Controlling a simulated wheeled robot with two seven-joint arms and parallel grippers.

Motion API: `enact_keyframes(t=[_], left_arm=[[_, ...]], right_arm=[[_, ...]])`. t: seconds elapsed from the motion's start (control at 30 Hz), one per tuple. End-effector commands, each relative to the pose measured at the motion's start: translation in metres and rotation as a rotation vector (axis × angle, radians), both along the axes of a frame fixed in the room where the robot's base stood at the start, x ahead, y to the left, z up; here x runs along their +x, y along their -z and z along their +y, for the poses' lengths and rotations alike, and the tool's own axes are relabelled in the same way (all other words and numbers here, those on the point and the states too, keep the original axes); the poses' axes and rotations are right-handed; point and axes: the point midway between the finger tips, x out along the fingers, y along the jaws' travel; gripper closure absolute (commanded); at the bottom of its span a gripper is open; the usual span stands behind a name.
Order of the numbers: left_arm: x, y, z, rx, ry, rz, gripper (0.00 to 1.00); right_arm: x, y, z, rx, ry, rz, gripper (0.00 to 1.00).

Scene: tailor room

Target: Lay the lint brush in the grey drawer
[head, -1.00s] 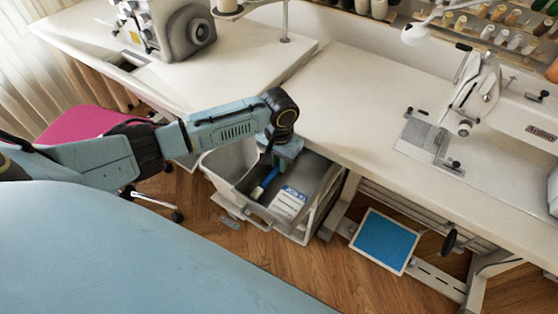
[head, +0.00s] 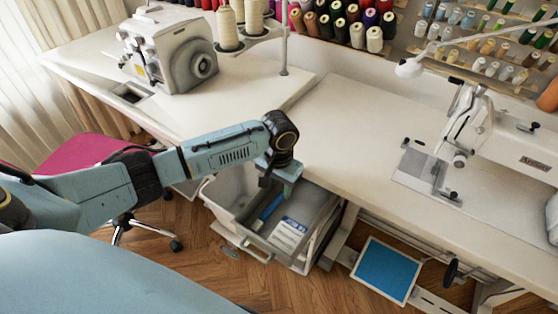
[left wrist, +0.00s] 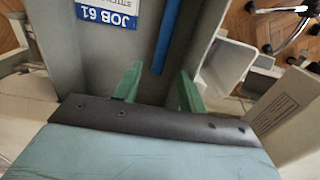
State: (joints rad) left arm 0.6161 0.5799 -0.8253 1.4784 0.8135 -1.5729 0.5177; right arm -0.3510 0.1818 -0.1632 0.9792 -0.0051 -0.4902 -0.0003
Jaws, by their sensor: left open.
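The lint brush shows as a long blue handle (head: 269,208) lying in the open grey drawer (head: 229,192) under the table. The handle also shows in the left wrist view (left wrist: 165,40), beyond the fingers; its head end is not clear. My left gripper (head: 273,180) is above the drawer, pointing down. In the left wrist view its two green fingers (left wrist: 159,82) are spread apart with nothing held between them. The brush appears apart from the fingers. My right gripper is not in view.
A white and blue labelled item (head: 288,234), marked "JOB 61" in the left wrist view, lies in the drawer beside the brush. The tabletop edge (head: 325,195) is close to my left gripper. A pink chair (head: 95,150) stands left; a blue-topped pedal (head: 387,270) is on the right.

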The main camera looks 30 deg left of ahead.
Motion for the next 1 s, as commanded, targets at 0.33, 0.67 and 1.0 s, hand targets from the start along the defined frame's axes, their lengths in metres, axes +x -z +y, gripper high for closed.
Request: enact_keyframes(t=[0.33,0.67,1.0], left_arm=[[0.001,-0.059,-0.001,-0.002,0.000,-0.003,0.59],[0.000,-0.098,-0.001,-0.003,0.001,-0.001,0.59],[0.000,-0.102,-0.001,-0.002,0.001,0.000,0.59]], right_arm=[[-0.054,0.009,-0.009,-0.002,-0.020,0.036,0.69],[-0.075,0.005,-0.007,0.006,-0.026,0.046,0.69],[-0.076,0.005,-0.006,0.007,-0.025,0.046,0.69]])
